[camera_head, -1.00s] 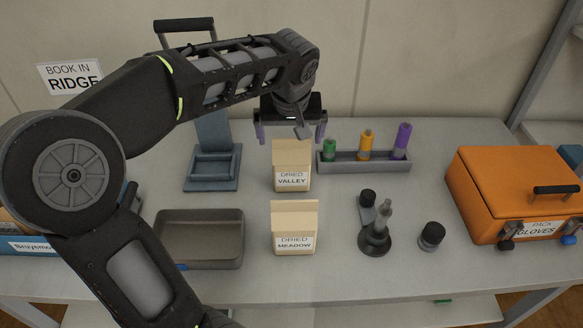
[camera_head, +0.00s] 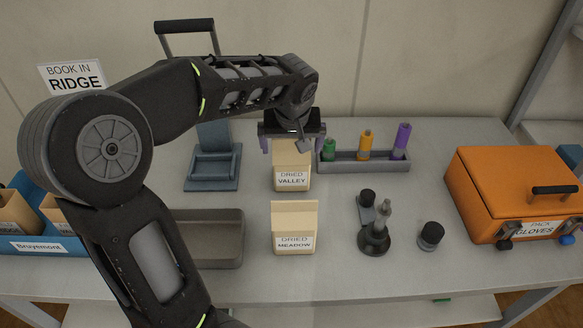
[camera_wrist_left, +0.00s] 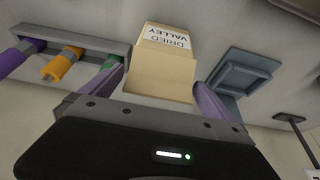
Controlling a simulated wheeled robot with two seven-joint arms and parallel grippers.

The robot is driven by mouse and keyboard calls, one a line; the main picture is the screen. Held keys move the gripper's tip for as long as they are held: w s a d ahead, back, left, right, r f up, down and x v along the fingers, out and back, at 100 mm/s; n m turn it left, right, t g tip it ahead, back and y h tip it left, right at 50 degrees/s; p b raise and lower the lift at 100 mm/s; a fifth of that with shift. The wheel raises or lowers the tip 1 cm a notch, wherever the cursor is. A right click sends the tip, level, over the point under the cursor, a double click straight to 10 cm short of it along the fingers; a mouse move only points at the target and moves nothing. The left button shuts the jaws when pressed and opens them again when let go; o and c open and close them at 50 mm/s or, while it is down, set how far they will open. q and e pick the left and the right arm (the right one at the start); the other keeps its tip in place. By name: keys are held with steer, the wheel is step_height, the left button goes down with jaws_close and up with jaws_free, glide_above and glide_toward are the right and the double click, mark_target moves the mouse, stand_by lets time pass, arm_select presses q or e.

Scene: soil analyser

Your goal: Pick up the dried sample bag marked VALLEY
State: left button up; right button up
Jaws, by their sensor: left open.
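The tan paper bag labelled DRIED VALLEY (camera_head: 291,176) stands upright on the table. It also shows in the left wrist view (camera_wrist_left: 160,75), between and beyond the purple fingertips. My left gripper (camera_head: 292,146) is open above the bag, with one finger to each side of its top; in the left wrist view the open fingers (camera_wrist_left: 158,95) hold nothing. The bag's top is partly hidden by the gripper in the head view. A similar bag labelled DRIED MEADOW (camera_head: 294,230) stands nearer the front. My right gripper is not in view.
A rack (camera_head: 365,162) with green, yellow and purple tubes stands close right of the VALLEY bag. A blue-grey stand (camera_head: 212,170) is to its left. A grey tray (camera_head: 222,258), a dark bottle (camera_head: 374,238), a black-capped jar (camera_head: 431,236) and an orange case (camera_head: 510,185) also occupy the table.

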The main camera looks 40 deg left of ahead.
arm_select(q)
steer(key=c, duration=2)
step_height(320, 180, up, 10)
steer(key=shift+r, duration=0.1)
stand_by(0.4)
